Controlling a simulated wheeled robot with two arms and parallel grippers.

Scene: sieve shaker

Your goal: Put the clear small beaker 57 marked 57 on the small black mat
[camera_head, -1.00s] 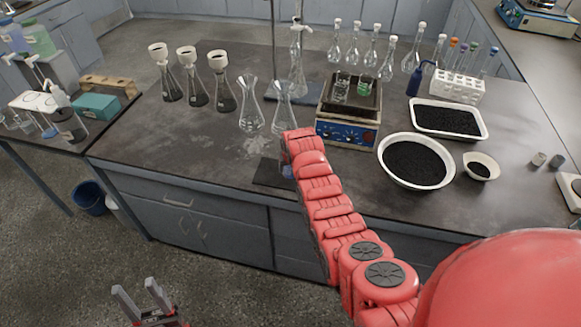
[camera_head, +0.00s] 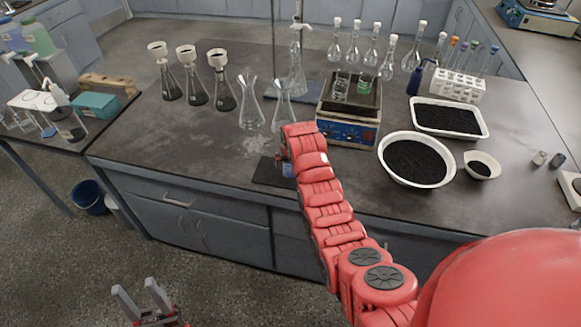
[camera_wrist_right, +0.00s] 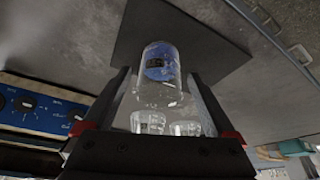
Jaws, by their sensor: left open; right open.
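The small black mat (camera_head: 268,173) lies near the front edge of the bench. A clear small beaker with a blue label (camera_wrist_right: 160,68) stands over the mat in the right wrist view; its number is not readable. In the head view its blue part (camera_head: 289,170) shows beside my right arm's end. My right gripper (camera_wrist_right: 160,88) is open, with one finger on each side of the beaker and gaps visible. The red arm mostly hides this gripper in the head view. My left gripper (camera_head: 142,296) is open and empty, low over the floor in front of the bench.
Two empty glass flasks (camera_head: 251,115) stand behind the mat. A white bowl of black grains (camera_head: 416,160) is to the right. The bench left of the mat is clear.

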